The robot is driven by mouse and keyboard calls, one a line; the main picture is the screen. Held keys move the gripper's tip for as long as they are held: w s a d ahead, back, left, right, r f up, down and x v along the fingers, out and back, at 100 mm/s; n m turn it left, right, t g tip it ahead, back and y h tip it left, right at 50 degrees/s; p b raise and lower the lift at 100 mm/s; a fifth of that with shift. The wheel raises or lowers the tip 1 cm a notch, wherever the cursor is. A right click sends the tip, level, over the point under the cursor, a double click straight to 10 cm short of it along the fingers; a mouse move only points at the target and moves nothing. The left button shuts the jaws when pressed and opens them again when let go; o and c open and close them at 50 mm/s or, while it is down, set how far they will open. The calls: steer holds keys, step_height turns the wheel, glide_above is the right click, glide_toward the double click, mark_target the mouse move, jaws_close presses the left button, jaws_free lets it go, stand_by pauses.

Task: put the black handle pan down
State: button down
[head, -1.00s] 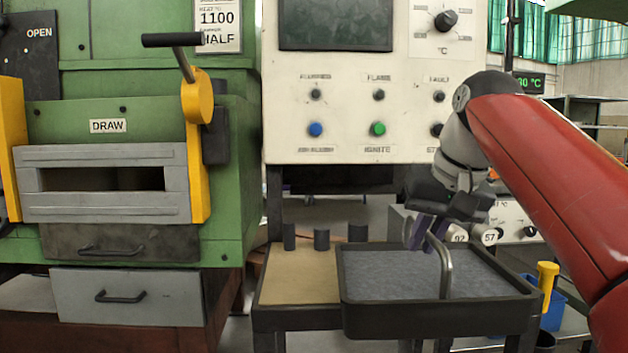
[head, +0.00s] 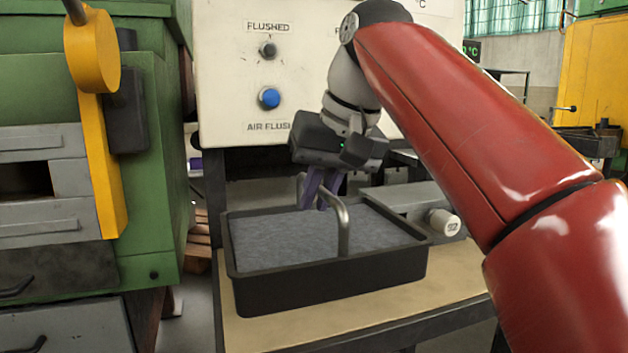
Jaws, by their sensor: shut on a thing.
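The black pan (head: 330,283) is a rectangular tray with a grey, rough filling and an arched metal handle (head: 343,228) over it. My gripper (head: 320,200) reaches down from the upper right with its purple fingers shut on the handle's far part. The pan is level, over the left part of a tan bench top (head: 400,308). I cannot tell whether its underside touches the bench. The pan hides the bench surface beneath it.
A grey block with a round white tag (head: 440,222) lies behind the pan on the right. The white control panel (head: 235,70) stands behind. The green furnace (head: 150,190) with its yellow lever (head: 95,60) is at left. Bare bench shows in front and right.

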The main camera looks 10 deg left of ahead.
mark_target(309, 256)
step_height(309, 256, down, 4)
steer(key=shift+r+b, duration=0.1)
steer(key=shift+b, duration=0.5)
steer(key=shift+f+b, duration=0.55)
steer(key=shift+f, duration=0.05)
steer(key=shift+f+b, duration=0.35)
steer(key=shift+f, duration=0.15)
steer(key=c, duration=1.5)
jaws_free()
steer(key=shift+o, duration=0.6)
